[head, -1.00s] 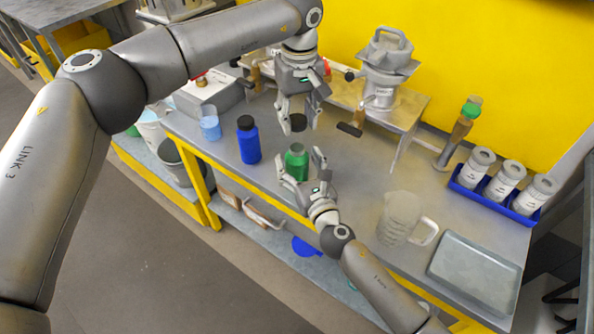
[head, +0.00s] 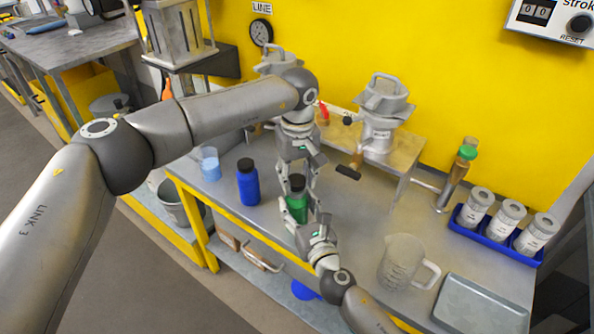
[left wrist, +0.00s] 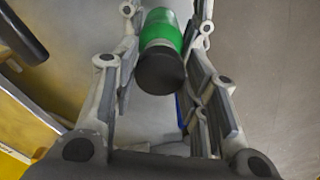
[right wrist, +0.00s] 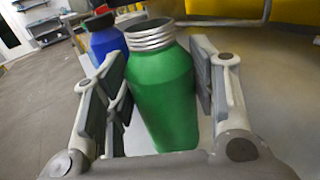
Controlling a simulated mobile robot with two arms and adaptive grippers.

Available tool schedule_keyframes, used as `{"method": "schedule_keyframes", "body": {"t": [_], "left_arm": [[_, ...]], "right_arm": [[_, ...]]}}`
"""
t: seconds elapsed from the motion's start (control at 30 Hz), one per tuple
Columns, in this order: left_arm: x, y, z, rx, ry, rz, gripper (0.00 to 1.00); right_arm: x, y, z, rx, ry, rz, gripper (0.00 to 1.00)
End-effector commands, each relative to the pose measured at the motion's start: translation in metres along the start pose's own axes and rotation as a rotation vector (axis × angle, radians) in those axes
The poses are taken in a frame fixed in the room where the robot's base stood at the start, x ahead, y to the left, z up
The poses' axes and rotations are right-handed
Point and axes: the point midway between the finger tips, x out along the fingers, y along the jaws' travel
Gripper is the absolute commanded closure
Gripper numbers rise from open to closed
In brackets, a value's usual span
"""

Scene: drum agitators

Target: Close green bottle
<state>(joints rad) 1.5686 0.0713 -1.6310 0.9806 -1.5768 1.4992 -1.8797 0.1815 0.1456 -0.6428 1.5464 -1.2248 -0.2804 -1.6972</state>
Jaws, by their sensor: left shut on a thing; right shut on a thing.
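The green bottle (head: 297,208) stands upright on the bench in the head view. My right gripper (head: 300,218) is shut on its body from the front. The right wrist view shows the bottle (right wrist: 165,95) between the fingers, with its silver threaded neck bare below the top edge. My left gripper (head: 297,186) points down from above and is shut on the black cap (head: 297,181). The cap looks lined up over the bottle's mouth.
A blue bottle (head: 248,184) with a black cap stands just left. A blue-tinted beaker (head: 210,164) is farther left. A clear jug (head: 400,262), a grey tray (head: 480,305) and a blue rack (head: 497,236) of white jars stand right. A raised shelf (head: 398,150) is behind.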

Motion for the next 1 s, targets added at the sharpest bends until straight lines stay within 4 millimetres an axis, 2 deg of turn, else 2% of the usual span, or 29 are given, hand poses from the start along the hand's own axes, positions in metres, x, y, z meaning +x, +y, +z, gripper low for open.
{"method": "schedule_keyframes", "body": {"t": [0.43,0.8,1.0], "left_arm": [[-0.001,0.000,0.000,0.000,0.001,0.000,0.67],[0.017,0.000,0.000,0.002,0.002,0.001,0.67],[0.017,0.000,0.000,0.002,0.002,0.001,0.67]], "right_arm": [[0.000,0.000,0.000,0.000,0.001,0.000,0.91],[0.000,0.000,0.000,0.000,0.001,0.000,0.91],[0.000,0.000,0.000,0.000,0.001,0.000,0.91]]}}
